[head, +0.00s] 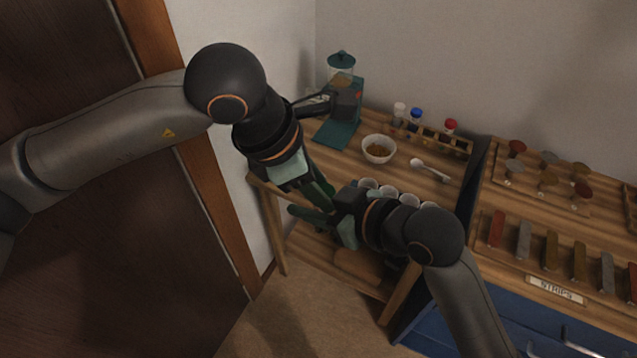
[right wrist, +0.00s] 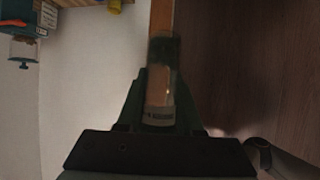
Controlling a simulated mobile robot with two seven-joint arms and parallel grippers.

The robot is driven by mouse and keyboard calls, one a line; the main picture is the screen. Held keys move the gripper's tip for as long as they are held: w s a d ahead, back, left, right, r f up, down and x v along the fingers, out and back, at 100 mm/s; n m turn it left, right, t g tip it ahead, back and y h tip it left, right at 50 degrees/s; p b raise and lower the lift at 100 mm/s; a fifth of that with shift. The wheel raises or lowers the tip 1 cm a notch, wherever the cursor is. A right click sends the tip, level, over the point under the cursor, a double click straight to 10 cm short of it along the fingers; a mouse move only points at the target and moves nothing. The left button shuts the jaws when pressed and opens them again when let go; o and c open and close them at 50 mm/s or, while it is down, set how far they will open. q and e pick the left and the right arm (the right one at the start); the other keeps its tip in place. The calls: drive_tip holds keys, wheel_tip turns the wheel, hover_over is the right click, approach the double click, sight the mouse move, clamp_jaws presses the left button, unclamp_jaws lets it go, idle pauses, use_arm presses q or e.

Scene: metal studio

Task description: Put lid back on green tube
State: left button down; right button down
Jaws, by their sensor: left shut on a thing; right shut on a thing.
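In the head view my left gripper (head: 320,190) reaches down from the upper left, in front of the table's left edge. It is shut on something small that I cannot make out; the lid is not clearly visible. My right gripper (head: 308,213) points left, just below the left one, with the two close together. In the right wrist view my right gripper (right wrist: 160,118) is shut on a clear tube (right wrist: 160,90) with a pale label low down and a dark green band higher up. The tube is hidden behind the grippers in the head view.
A wooden rack (head: 432,139) holds tubes with white, blue and red caps. A bowl of brown material (head: 378,149), a white scoop (head: 430,168), several pale cups (head: 409,200) and a teal machine (head: 337,130) stand on the table. A dark door is at left.

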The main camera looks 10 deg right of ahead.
use_arm(q)
drive_tip(key=shift+s+r, duration=0.15)
drive_tip(key=shift+s, duration=0.1)
idle(0.7)
drive_tip(key=shift+w+a+f, duration=0.1)
drive_tip(key=shift+a+f, duration=0.05)
drive_tip(key=shift+f, duration=0.45)
idle(0.4)
drive_tip(key=c, duration=0.8)
unclamp_jaws()
drive_tip(key=v, duration=0.4)
drive_tip(key=shift+r, duration=0.15)
drive_tip(key=c, duration=0.5)
